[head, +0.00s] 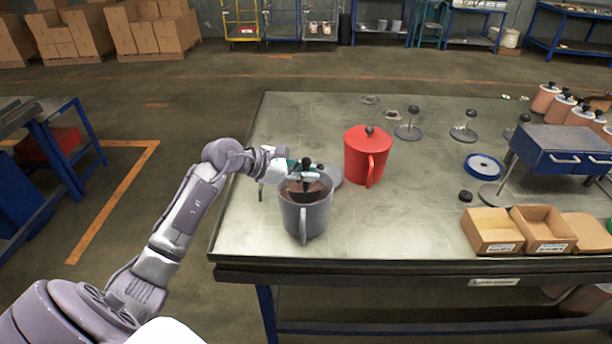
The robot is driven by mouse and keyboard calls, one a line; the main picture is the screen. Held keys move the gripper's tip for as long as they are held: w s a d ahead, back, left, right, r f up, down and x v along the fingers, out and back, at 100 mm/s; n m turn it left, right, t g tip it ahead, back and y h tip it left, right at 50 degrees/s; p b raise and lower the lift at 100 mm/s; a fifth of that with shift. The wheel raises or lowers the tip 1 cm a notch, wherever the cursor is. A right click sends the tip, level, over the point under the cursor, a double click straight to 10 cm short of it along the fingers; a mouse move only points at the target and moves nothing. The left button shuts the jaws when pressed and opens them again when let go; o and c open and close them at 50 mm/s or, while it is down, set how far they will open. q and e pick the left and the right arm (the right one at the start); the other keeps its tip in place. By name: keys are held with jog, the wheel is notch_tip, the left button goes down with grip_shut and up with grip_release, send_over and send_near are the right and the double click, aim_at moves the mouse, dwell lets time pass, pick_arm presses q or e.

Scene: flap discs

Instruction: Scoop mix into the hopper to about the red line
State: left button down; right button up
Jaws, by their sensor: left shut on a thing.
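A grey handled pot (304,222) stands upright near the table's front left, with brown mix (318,190) inside. My left gripper (304,172) is over the pot's mouth, shut on a dark-handled scoop; the scoop's lower part is down inside the pot, and I cannot tell whether it holds mix. A red lidded pot (367,157) with a dark knob stands to the right, apart from the gripper. I cannot make out which thing is the hopper, and no red line shows. My right gripper is not in view.
Cardboard trays (491,231) lie at the front right, below a blue drawer unit (562,151). A blue ring (484,166), a black knob (465,196) and discs with knobbed posts (408,130) lie farther back. Pinkish jars (546,97) line the right edge. The table's middle front is clear.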

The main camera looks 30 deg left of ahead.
aim_at(306, 159)
pick_arm(q)
notch_tip(306, 159, up, 3)
jog(key=shift+s+r+p, duration=0.1)
jog(key=shift+p, duration=0.4)
jog(key=shift+s+d+r+t, duration=0.15)
jog(key=shift+r+t, duration=0.15)
jog(key=shift+r, duration=0.35)
jog(key=r, duration=0.2)
jog(key=s+r, duration=0.1)
jog(key=shift+d+r+m+p, duration=0.15)
jog(key=shift+d+m+p, duration=0.15)
jog(key=shift+d+m, duration=0.1)
jog(key=shift+s+d+r+m+t+y+b, duration=0.2)
jog(key=shift+s+d+m+t+b, duration=0.45)
jog(key=shift+b, duration=1)
jog(key=shift+s+d+r+m+t+y+b, duration=0.15)
jog(key=shift+s+d+m+t+b, duration=0.45)
jog(key=shift+b, duration=1)
jog(key=shift+s+a+n, duration=0.15)
jog(key=shift+s+n, duration=0.1)
